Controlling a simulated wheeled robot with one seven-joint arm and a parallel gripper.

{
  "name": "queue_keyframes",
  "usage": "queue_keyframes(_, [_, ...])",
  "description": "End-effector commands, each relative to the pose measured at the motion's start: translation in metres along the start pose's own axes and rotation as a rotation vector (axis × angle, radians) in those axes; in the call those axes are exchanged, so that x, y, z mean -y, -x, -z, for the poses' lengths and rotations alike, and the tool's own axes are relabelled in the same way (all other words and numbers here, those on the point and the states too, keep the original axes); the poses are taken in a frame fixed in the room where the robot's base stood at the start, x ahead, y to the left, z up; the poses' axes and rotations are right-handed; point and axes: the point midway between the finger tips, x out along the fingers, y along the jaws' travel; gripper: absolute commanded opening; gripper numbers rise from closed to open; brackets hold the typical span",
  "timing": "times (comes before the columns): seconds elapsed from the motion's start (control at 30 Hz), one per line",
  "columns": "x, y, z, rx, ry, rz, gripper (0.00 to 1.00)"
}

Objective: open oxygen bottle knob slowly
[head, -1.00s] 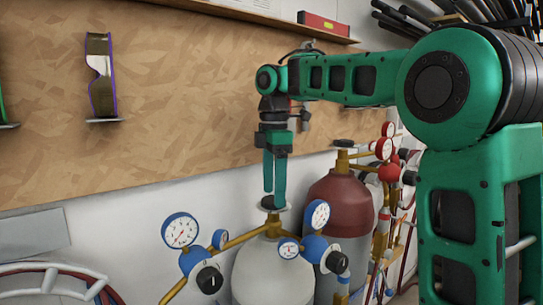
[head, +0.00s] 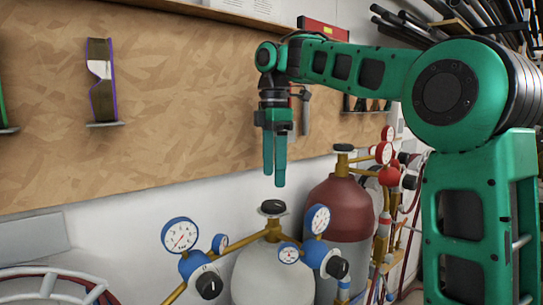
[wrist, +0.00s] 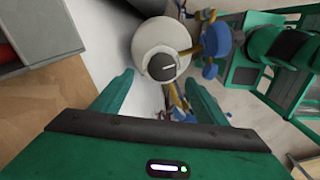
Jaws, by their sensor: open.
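The oxygen bottle (head: 272,275) is the white cylinder with blue gauges at lower middle in the head view. Its black knob (head: 272,207) sits on top, and it also shows in the wrist view (wrist: 162,67) as a dark disc with a light line across it. My gripper (head: 275,184) hangs pointing down above the knob, with a small gap between fingertips and knob. In the wrist view the green fingers stand apart with nothing between them, and the knob lies beyond the tips.
Blue pressure gauges (head: 180,236) on brass pipes flank the white bottle. A dark red cylinder (head: 341,205) with red gauges stands close on the right. A wooden board (head: 190,110) covers the wall behind my gripper, with a shelf at its top.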

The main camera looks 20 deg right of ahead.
Motion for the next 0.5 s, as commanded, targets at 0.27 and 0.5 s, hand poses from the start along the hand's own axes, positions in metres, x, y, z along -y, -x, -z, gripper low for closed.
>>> queue_keyframes(0.27, [-0.002, 0.031, -0.001, -0.003, -0.003, 0.0, 0.67])
queue_keyframes(0.5, [-0.001, 0.038, -0.001, -0.004, -0.002, 0.001, 0.67])
